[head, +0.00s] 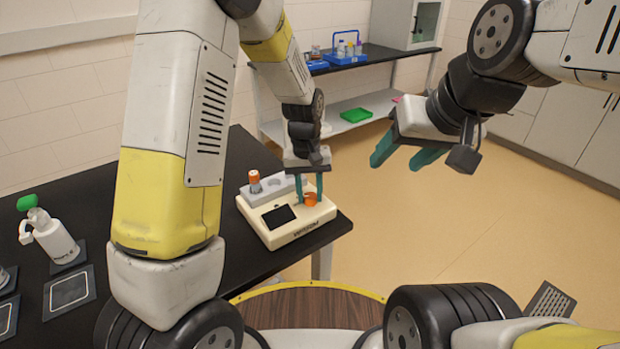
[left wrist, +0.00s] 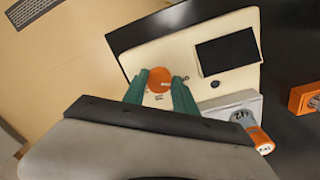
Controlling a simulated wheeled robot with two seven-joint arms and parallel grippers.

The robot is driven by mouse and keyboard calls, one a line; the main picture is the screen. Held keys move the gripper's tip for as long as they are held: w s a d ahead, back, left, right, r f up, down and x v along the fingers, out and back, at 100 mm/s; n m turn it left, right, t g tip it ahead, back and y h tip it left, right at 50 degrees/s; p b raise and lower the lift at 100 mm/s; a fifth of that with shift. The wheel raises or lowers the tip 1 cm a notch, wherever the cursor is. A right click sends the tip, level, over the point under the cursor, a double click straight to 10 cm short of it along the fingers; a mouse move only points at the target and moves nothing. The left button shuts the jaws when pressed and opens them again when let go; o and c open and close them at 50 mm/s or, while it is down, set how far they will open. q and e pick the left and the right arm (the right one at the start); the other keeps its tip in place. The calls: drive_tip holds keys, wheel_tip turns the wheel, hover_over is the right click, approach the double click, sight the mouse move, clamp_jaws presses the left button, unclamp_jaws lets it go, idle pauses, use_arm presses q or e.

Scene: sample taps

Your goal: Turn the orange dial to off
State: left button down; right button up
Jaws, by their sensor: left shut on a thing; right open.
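The orange dial (head: 310,199) is on the right part of a cream instrument (head: 290,238) with a dark screen, near the corner of the black table. In the left wrist view the dial (left wrist: 159,80) shows between the green fingertips. My left gripper (head: 309,190) points down at the dial and is shut on it; its fingers also show in the left wrist view (left wrist: 159,92). Markings by the dial are too small to read. My right gripper (head: 400,152) is open and empty, in the air over the floor at the right.
An orange-capped vial (head: 254,181) stands in the grey holder at the instrument's back. A white bottle with a green top (head: 53,238) stands at the table's left. A far bench (head: 385,58) holds a blue rack (head: 345,57); a green tray (head: 356,115) lies on its lower shelf.

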sight(308, 196)
use_arm(q)
drive_tip(key=c, duration=1)
unclamp_jaws()
drive_tip(key=shift+a+r, duration=0.2)
drive_tip(key=shift+r, duration=3.75)
drive_tip(key=s+a+r+t, duration=0.3)
drive_tip(key=s+a+r, duration=0.3)
drive_tip(key=s, duration=0.3)
drive_tip(key=s+a+r+m+t+h, duration=0.1)
drive_tip(key=s+a+r+t, duration=0.2)
drive_tip(key=s+a+r, duration=0.4)
drive_tip(key=s+r, duration=0.2)
drive_tip(key=s, duration=0.1)
drive_tip(key=shift+a+r+h, duration=0.15)
drive_tip(key=shift+h, duration=0.15)
